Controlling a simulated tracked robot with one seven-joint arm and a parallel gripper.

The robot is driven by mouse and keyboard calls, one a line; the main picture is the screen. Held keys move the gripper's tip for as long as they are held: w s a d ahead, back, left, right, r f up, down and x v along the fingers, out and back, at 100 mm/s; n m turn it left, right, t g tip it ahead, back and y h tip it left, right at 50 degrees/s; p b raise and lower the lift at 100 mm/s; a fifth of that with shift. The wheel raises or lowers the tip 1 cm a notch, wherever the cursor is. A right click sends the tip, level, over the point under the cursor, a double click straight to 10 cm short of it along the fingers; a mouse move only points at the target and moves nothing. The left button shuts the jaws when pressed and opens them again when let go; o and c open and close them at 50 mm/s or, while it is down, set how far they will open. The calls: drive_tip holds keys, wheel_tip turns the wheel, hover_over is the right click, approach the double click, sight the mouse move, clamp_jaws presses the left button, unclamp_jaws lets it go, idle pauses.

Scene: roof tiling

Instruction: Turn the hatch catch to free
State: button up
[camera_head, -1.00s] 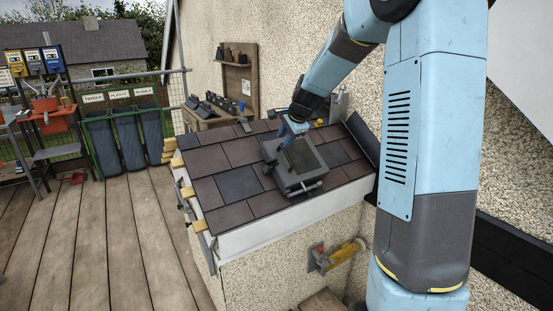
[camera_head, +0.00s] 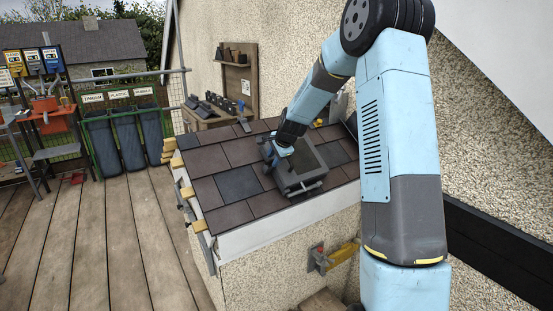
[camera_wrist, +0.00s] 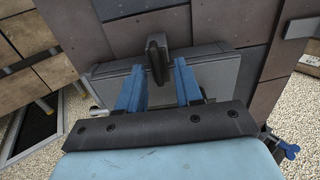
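The grey roof hatch (camera_head: 303,176) sits in the tiled roof and looks closed in the head view. Its pale frame (camera_wrist: 215,74) fills the middle of the wrist view. The dark hatch catch (camera_wrist: 157,58) stands up from the frame's edge there, its long side pointing roughly along my fingers. My gripper (camera_wrist: 158,68) has two blue fingers apart, one on each side of the catch's near end. I cannot tell whether either finger touches it. In the head view my gripper (camera_head: 279,153) is low at the hatch's upper left edge, and the catch is hidden there.
Dark roof tiles (camera_head: 238,184) surround the hatch. A yellow-handled tool (camera_head: 343,254) hangs on the wall below the eaves. A wooden shelf (camera_head: 236,77) is on the house wall behind. The wooden deck (camera_head: 110,235) at left is clear.

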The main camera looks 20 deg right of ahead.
drive_tip(key=shift+w+f, duration=0.1)
clamp_jaws()
idle(0.3)
